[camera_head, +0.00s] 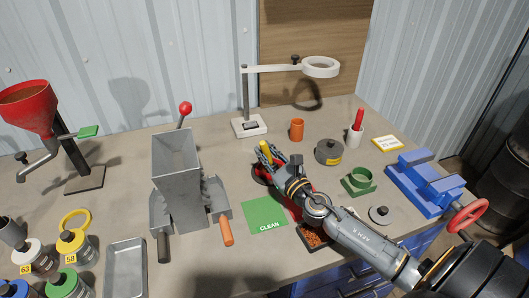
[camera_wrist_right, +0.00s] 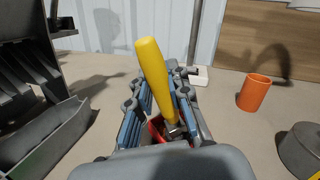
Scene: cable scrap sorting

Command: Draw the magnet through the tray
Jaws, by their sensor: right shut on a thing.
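My right gripper (camera_head: 272,160) is shut on a yellow-handled tool, which I take to be the magnet (camera_head: 265,150). In the right wrist view the magnet's yellow handle (camera_wrist_right: 154,68) rises tilted between the fingers (camera_wrist_right: 162,110), with a metal collar and something red low down. Its lower end is hidden. In the head view a red part shows under the gripper, and I cannot tell whether it belongs to the magnet. A dark tray with copper-coloured bits (camera_head: 311,239) lies partly under my right forearm, nearer than the gripper. My left gripper is out of view.
A green CLEAN mat (camera_head: 264,214) lies left of the arm. A grey hopper machine (camera_head: 177,160) stands farther left, an empty metal tray (camera_head: 125,268) in front. An orange cup (camera_head: 297,129), a grey round weight (camera_head: 328,151) and a blue vise (camera_head: 425,184) stand right.

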